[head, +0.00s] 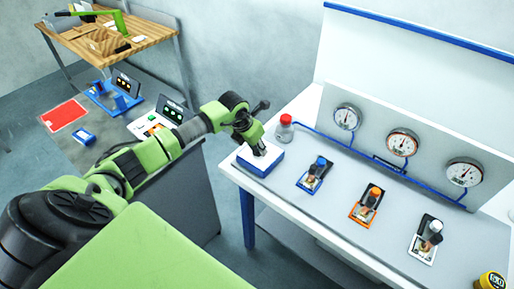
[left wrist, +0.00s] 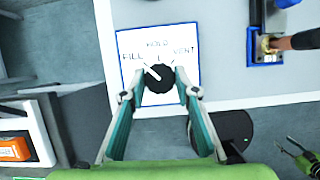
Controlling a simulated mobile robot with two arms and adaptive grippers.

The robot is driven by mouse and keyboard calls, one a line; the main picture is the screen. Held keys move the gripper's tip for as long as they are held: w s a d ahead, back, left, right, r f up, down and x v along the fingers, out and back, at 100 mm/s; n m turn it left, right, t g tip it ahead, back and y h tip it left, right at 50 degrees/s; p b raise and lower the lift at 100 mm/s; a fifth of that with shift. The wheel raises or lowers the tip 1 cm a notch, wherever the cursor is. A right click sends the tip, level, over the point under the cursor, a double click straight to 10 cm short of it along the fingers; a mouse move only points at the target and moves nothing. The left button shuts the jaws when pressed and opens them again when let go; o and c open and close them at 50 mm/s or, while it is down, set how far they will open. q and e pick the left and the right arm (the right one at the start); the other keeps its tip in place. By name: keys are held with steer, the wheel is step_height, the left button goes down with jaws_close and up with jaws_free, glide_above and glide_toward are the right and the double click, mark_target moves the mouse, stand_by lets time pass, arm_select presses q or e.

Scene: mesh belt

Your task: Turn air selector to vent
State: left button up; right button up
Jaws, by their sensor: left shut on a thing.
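The air selector is a white plate with a blue edge (head: 246,168) at the left end of the white table. In the left wrist view the plate (left wrist: 181,98) carries the words FILL, HOLD and VENT. Its round black knob (left wrist: 160,86) has a white pointer aimed up-left, toward FILL. My left gripper (left wrist: 160,84) is shut on the knob, one finger on each side. In the head view my left gripper (head: 258,150) comes down onto the selector and hides the knob. A green and dark part at the lower right of the left wrist view may be my right gripper.
Blue (head: 314,174), orange (head: 367,204) and white-based (head: 427,238) valves line the table to the right. Three gauges (head: 402,143) are on the panel behind. A wooden bench (head: 140,33) stands at the back left.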

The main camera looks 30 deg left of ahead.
arm_select(q)
steer(key=shift+a+f+m+b, duration=0.1)
steer(key=shift+f+m+b, duration=0.05)
steer(key=shift+m+b, duration=0.2)
steer(key=m+h+b, duration=0.1)
steer(key=m+b, duration=0.2)
steer(key=b, duration=0.1)
steer(key=m+g+h+b, duration=0.1)
steer(key=m+b, duration=0.2)
steer(key=b, duration=0.1)
steer(key=m+h+b, duration=0.1)
steer(key=m+b, duration=0.2)
steer(key=b, duration=0.1)
steer(key=shift+w+a+g+b, duration=0.15)
steer(key=shift+w+g+b, duration=0.1)
steer(key=shift+g+b, duration=0.15)
steer(key=m+g+b, duration=0.1)
steer(key=m+b, duration=0.1)
steer(key=m, duration=0.1)
steer(key=shift+m+h, duration=0.35)
steer(key=shift+h, duration=0.05)
steer(key=shift+w+r+m+g+b, duration=0.15)
steer(key=shift+m+g+b, duration=0.35)
steer(key=shift+m, duration=0.5)
steer(key=shift+r+m+g+b, duration=0.1)
steer(key=shift+m+g+b, duration=0.4)
steer(key=shift+m, duration=0.5)
steer(key=o, duration=1.1)
